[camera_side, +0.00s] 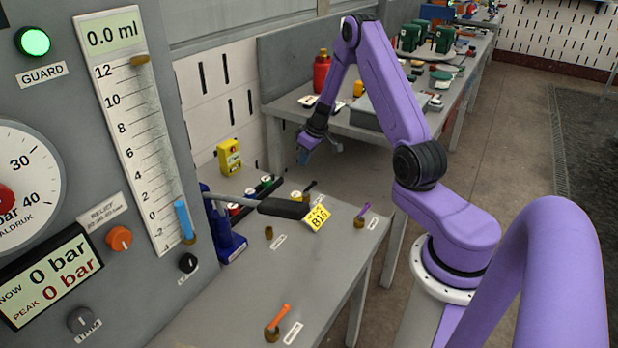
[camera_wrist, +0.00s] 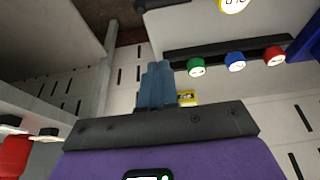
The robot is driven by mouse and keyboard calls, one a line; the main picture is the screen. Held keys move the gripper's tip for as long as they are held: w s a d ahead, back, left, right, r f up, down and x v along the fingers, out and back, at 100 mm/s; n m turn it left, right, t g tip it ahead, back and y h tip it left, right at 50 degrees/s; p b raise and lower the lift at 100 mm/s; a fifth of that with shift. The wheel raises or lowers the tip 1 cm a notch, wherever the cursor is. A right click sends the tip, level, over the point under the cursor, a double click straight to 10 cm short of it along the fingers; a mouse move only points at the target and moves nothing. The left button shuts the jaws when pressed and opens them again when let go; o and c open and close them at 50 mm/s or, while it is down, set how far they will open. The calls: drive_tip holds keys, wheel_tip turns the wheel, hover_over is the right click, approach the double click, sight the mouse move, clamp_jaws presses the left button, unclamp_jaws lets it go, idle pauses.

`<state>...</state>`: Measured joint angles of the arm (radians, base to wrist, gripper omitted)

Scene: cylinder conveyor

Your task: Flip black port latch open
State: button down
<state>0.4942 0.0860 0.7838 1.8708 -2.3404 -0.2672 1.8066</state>
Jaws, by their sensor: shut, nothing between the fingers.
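In the side view, a small black lever (camera_side: 311,186) on a brass fitting (camera_side: 296,196) stands at the far edge of the grey bench, partly behind the pump handle; I take it as the black port latch. Its exact position is too small to tell. My gripper (camera_side: 303,157) hangs in the air beyond and above that lever, apart from it. In the wrist view, my blue fingers (camera_wrist: 156,86) are together with nothing held. I cannot make out the black latch in the wrist view.
A black-gripped pump handle (camera_side: 283,208) with a yellow tag (camera_side: 317,218) reaches over the bench. Purple (camera_side: 363,212) and orange (camera_side: 280,318) levers stand on the bench's right and front. A dark rack (camera_wrist: 215,50) holds coloured caps.

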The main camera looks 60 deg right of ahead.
sight(309, 189)
drive_tip(key=x, duration=0.7)
drive_tip(key=shift+s+r, duration=0.1)
drive_tip(key=shift+s, duration=0.25)
drive_tip(key=shift+s+f, duration=0.15)
drive_tip(key=shift+s, duration=0.65)
drive_tip(key=shift+s+f, duration=0.15)
drive_tip(key=shift+s, duration=0.7)
